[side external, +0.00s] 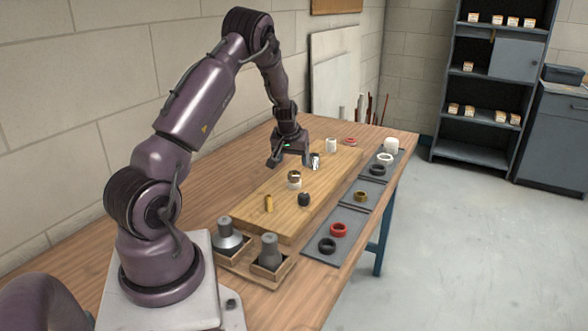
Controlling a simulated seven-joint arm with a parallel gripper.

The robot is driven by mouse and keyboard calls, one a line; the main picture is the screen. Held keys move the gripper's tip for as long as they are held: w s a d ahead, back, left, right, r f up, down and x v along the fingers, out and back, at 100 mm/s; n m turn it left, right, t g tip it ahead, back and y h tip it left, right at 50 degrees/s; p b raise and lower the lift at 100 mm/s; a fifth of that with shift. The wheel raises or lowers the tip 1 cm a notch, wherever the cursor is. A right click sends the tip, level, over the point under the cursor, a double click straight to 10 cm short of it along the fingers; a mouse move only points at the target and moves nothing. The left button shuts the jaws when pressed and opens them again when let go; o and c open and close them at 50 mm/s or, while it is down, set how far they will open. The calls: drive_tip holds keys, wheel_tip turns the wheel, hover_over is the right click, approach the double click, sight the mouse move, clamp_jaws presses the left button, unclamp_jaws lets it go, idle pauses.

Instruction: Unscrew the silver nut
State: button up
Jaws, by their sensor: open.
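A small silvery piece (315,161), which looks like the silver nut, stands on the raised wooden board (245,218). It is too small to show whether it sits on a threaded stub. My gripper (289,162) points down over the board, just left of the silvery piece, with its jaws apart. Its right finger appears close beside the piece; I cannot tell whether they touch. Nothing shows between the fingers.
The board also holds a white fitting with a brownish ring (294,180), a brass piece (268,203), a black piece (304,199) and a white fitting (331,146). Grey trays (346,217) with rings line the right edge. Wooden holders (272,281) stand in front.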

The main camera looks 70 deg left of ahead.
sight(295, 172)
drive_tip(key=x, duration=0.6)
drive_tip(key=c, duration=1)
drive_tip(key=shift+w+n, duration=0.1)
drive_tip(key=shift+n, duration=0.6)
drive_tip(key=n+g, duration=0.2)
drive_tip(key=n, duration=0.3)
drive_tip(key=shift+r+y, duration=0.1)
drive_tip(key=shift+y, duration=0.3)
drive_tip(key=n+g, duration=0.1)
drive_tip(key=n, duration=0.1)
drive_tip(key=n+g, duration=0.1)
drive_tip(key=n, duration=0.1)
drive_tip(key=shift+s+n, duration=0.2)
drive_tip(key=shift+n, duration=0.1)
drive_tip(key=shift+h, duration=0.3)
